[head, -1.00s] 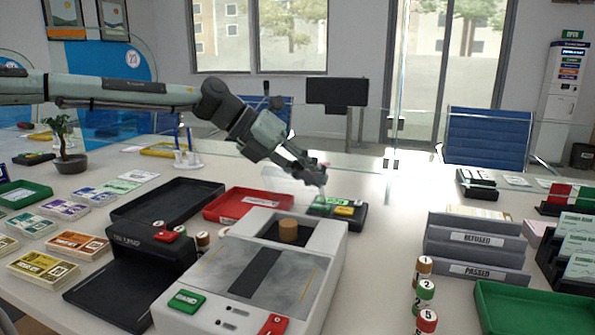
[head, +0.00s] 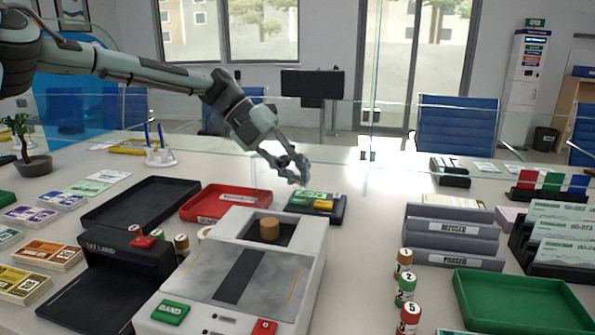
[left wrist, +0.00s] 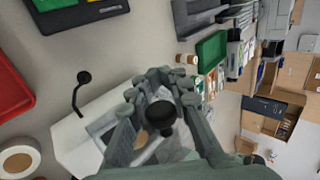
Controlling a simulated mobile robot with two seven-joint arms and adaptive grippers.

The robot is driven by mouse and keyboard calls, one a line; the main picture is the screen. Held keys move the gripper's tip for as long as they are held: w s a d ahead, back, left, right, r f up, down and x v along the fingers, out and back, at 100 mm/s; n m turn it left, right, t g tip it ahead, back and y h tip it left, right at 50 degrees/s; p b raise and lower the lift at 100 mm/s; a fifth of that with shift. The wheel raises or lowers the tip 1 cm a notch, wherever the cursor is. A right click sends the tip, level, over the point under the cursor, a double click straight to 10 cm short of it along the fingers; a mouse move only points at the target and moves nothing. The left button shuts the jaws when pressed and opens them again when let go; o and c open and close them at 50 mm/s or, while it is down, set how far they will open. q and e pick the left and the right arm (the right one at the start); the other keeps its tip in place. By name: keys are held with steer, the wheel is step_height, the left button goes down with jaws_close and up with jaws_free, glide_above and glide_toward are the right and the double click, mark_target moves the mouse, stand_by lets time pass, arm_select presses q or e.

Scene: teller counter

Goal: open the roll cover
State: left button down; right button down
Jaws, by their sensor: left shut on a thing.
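The white machine (head: 315,262) stands in the middle of the counter with a grey top panel. Its rear well is uncovered and holds a brown roll (head: 269,229). My left gripper (head: 300,172) hangs in the air behind and above the well. The left wrist view shows the fingers (left wrist: 160,98) closed around a round black knob (left wrist: 160,117). What the knob is fixed to is mostly hidden by the fingers; something pale or clear shows below them. The machine (left wrist: 75,140) lies under the hand in that view. My right gripper is out of sight.
A red tray (head: 188,205) and a black case with green and yellow items (head: 340,217) lie behind the machine. Grey racks (head: 450,240) and numbered rolls (head: 406,288) stand to the right. A glass screen crosses the counter's back.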

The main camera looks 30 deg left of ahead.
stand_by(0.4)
arm_select(q)
steer(key=c, duration=1.4)
jaws_free()
